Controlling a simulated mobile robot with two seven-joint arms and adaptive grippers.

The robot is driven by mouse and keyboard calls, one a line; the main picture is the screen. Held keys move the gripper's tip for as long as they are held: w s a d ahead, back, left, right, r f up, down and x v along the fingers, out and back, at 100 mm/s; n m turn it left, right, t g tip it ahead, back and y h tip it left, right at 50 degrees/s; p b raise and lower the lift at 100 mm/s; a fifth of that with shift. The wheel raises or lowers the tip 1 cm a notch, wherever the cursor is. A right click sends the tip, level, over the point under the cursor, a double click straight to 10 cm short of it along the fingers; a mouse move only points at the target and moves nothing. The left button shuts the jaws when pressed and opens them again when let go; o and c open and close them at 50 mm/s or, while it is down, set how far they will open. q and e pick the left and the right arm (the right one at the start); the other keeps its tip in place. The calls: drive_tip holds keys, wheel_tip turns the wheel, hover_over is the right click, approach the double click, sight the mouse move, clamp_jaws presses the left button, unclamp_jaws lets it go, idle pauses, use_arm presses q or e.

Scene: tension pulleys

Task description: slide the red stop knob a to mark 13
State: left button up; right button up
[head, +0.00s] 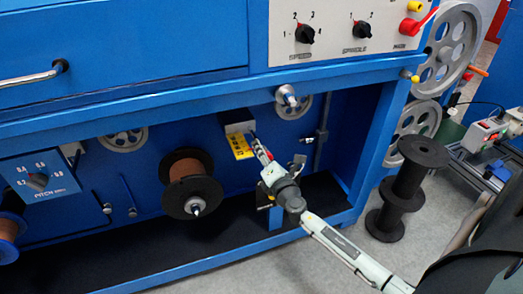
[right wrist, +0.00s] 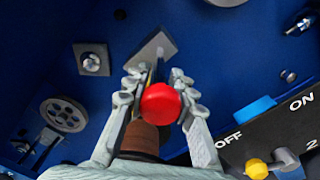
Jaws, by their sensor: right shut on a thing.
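The red stop knob (right wrist: 160,104) is round and sits between the two fingers of my right gripper (right wrist: 157,82) in the right wrist view. The fingers are shut on it from both sides. In the head view my right gripper (head: 258,150) reaches in under the blue machine's ledge, beside a yellow scale plate (head: 240,146) with dark marks. The marks are too small to read there, and the knob is mostly hidden by the fingers. The knob's position against the marks cannot be told. My left gripper is not in view.
A brown-wound spool (head: 190,180) is left of the gripper, and grey pulleys (head: 293,106) are behind and above. The machine's blue ledge (head: 200,103) runs over the bay. A black spool (head: 408,185) stands on the floor at right. A switch panel (right wrist: 265,140) is at lower right in the wrist view.

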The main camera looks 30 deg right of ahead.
clamp_jaws()
drive_tip(key=shift+w+d, duration=0.1)
drive_tip(key=shift+w, duration=0.25)
drive_tip(key=b+x, duration=0.1)
drive_tip(key=x, duration=0.3)
drive_tip(key=shift+w, duration=0.15)
drive_tip(key=o, duration=1)
unclamp_jaws()
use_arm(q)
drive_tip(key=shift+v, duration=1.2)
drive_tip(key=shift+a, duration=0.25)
use_arm(e)
drive_tip(key=v, duration=1.2)
drive_tip(key=shift+d, duration=0.1)
